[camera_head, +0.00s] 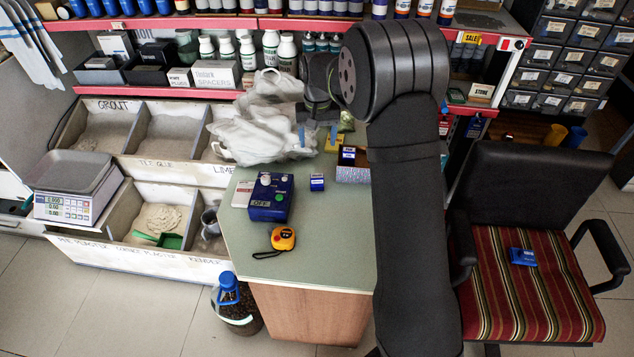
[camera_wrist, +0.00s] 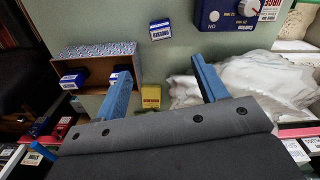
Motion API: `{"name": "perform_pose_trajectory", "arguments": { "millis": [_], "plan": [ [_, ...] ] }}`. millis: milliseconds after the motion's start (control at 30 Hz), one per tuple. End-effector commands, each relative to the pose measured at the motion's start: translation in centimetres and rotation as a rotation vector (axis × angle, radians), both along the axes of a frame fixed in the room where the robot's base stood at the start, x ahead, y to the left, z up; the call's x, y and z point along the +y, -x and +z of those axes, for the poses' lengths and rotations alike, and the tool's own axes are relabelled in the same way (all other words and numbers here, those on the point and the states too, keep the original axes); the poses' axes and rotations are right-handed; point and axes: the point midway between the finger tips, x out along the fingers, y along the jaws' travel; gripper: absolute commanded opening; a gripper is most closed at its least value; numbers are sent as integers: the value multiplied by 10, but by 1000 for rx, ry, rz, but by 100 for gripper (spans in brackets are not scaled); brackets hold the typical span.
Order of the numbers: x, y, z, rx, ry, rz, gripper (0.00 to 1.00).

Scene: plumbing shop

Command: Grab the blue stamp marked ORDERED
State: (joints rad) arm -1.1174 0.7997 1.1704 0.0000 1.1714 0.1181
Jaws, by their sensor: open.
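A small blue stamp (camera_head: 317,182) with a white label stands alone on the green counter; it also shows at the top of the wrist view (camera_wrist: 160,29). Its label is too small to read surely. An open patterned box (camera_head: 353,172) stands to its right, with blue stamps in it; in the wrist view the box (camera_wrist: 95,50) holds one at its left (camera_wrist: 73,80) and one partly behind a finger (camera_wrist: 119,73). I cannot tell which stamp reads ORDERED. My gripper (camera_head: 317,138) is open and empty above the counter's back; its blue fingers show in the wrist view (camera_wrist: 162,66).
A yellow block (camera_wrist: 151,97) lies beside the box. A blue device (camera_head: 271,198) and a tape measure (camera_head: 283,238) sit on the counter (camera_head: 335,235). White plastic bags (camera_head: 262,135) bulge close to my gripper's left. A blue item (camera_head: 522,256) lies on the chair.

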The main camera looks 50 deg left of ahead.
Motion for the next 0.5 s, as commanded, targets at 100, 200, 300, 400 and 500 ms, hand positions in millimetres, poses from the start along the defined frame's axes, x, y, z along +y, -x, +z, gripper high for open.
{"name": "perform_pose_trajectory", "arguments": {
  "millis": [100, 200, 300, 400, 500],
  "plan": [
    [0, 0, -7, 1, 1, -38, 65],
    [-1, 0, -22, 2, 5, -43, 65],
    [-1, 0, -42, 2, 5, -42, 65],
    [-1, 0, -65, 1, 4, -41, 65],
    [-1, 0, -86, 1, 4, -40, 65]
  ]
}}
